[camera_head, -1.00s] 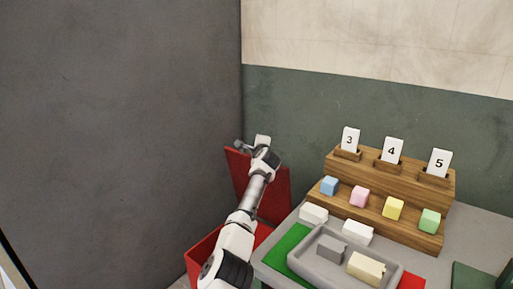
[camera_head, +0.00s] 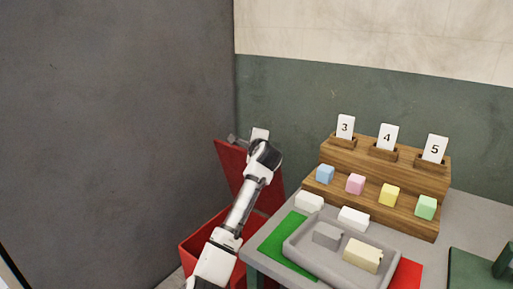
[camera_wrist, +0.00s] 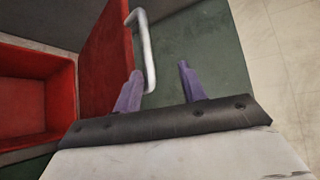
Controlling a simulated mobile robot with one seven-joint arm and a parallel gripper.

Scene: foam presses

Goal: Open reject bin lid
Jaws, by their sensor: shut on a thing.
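The red reject bin (camera_head: 190,249) stands on the floor left of the table, and part of its opening shows beside my arm. Its red lid (camera_head: 229,163) is raised and stands steeply above the bin's back side. The lid (camera_wrist: 103,62) and the open, empty-looking bin (camera_wrist: 30,103) also show in the wrist view. A pale bent handle (camera_wrist: 146,42) sits on the lid. My gripper (camera_wrist: 159,70) is shut on the handle, with its purple fingers on either side of the handle's lower part. In the head view my wrist hides part of the lid, and the contact is not visible.
The grey table (camera_head: 470,215) to the right holds a wooden stepped rack (camera_head: 408,218) with coloured blocks and number cards. A grey tray (camera_head: 300,257) with blocks lies near the table edge, between green and red patches. Walls close in behind and left of the bin.

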